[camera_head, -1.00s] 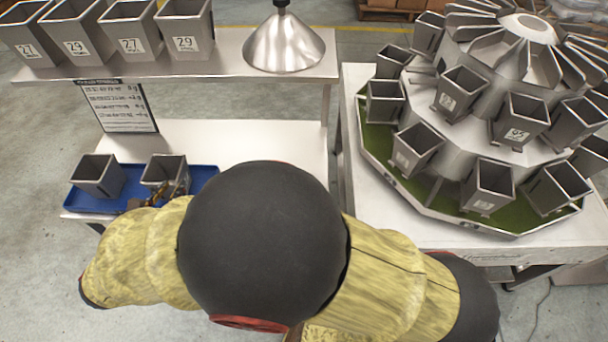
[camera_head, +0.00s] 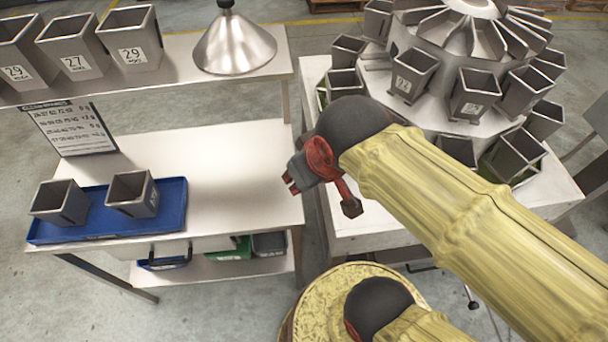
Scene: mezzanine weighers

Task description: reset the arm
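My gripper (camera_head: 300,175) is at the end of my yellow-sleeved arm, past a black joint and a red collar. It hangs over the gap between the work table (camera_head: 240,160) and the weigher stand. Two grey hoppers, a left one (camera_head: 60,203) and a right one (camera_head: 132,194), stand in the blue tray (camera_head: 165,222) on the table's left side, apart from my gripper.
The multihead weigher (camera_head: 450,60) with its ring of hoppers stands at the upper right, partly behind my arm. A raised shelf (camera_head: 180,65) holds numbered hoppers and a metal cone (camera_head: 233,45). A printed sign (camera_head: 70,128) stands below it. The table's middle is clear.

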